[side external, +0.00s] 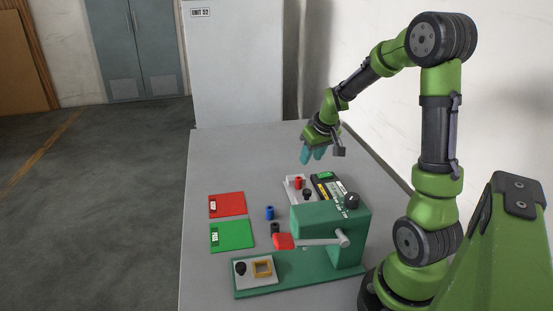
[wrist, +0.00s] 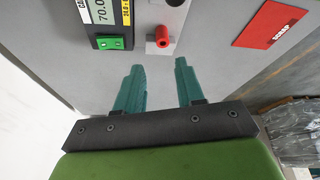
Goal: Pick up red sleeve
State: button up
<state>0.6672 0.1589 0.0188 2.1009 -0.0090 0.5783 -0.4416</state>
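The red sleeve (side external: 298,183) is a small upright cylinder on a light plate (side external: 289,190) near the back of the table. It also shows in the wrist view (wrist: 164,37), at the top middle, just beyond the fingertips and roughly between their lines. My gripper (side external: 312,157) is above the table, a little above and behind the sleeve. Its two teal fingers are apart with nothing between them, as the wrist view (wrist: 157,65) shows. The fingers do not touch the sleeve.
A dark device with a green switch (wrist: 108,42) stands beside the plate. A blue sleeve (side external: 269,213), a red scrap mat (side external: 227,204) and a green mat (side external: 236,236) lie left. Bare table is behind the mats.

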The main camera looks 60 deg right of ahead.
aim_at(299, 179)
jog(key=x, duration=1.1)
jog(key=shift+w+a+r, duration=0.1)
jog(key=shift+w, duration=0.2)
grip_shut()
